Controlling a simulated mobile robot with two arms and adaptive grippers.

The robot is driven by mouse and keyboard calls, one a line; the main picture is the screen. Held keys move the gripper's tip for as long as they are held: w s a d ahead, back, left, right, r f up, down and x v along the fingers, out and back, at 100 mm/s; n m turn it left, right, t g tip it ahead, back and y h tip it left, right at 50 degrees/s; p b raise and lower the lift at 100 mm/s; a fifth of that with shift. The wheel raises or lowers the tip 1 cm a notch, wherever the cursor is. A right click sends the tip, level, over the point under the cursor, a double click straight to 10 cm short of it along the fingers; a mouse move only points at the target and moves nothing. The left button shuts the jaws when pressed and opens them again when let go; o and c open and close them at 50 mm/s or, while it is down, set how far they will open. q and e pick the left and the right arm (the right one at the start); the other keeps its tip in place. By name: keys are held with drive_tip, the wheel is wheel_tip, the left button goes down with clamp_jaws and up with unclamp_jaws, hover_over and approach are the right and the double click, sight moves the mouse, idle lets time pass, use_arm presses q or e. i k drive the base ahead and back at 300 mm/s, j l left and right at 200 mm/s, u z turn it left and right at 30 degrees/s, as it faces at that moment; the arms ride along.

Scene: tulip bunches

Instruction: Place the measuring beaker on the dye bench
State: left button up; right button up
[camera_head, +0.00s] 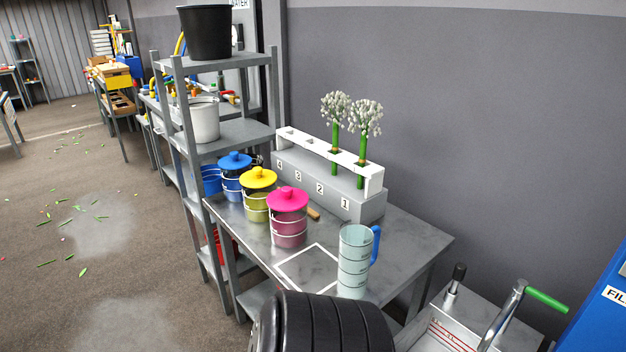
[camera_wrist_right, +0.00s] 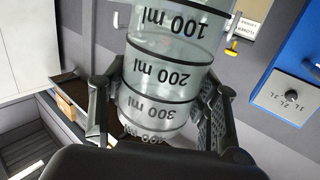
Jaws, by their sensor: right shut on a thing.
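The measuring beaker (camera_head: 354,262) is clear with dark rings and a blue handle. In the head view it appears upright at the front right of the dye bench (camera_head: 405,238), beside a white square outline (camera_head: 308,266). Whether its base touches the bench is hard to tell. In the right wrist view the beaker (camera_wrist_right: 170,75) shows its ml marks between the fingers of my right gripper (camera_wrist_right: 157,108), which is shut on it. In the head view a black ribbed part of my arm covers the bench's front corner. My left gripper is out of view.
Pink (camera_head: 288,218), yellow (camera_head: 258,194) and blue (camera_head: 234,176) lidded jars line the bench's left side. A numbered rack (camera_head: 330,185) with two white-flowered stems stands behind. A grey shelf (camera_head: 225,62) is at left; a green-handled device (camera_head: 515,310) is at right.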

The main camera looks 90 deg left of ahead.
sight(313, 269)
drive_tip(key=k+j, duration=0.15)
drive_tip(key=j, duration=0.2)
drive_tip(key=k+j+u, duration=0.15)
drive_tip(key=j, duration=0.2)
drive_tip(key=k+j, duration=0.2)
drive_tip(key=j, duration=0.2)
drive_tip(key=k+j+u, duration=0.15)
drive_tip(key=j, duration=0.25)
drive_tip(key=k+j, duration=0.1)
drive_tip(key=j, duration=0.25)
drive_tip(key=u, duration=0.05)
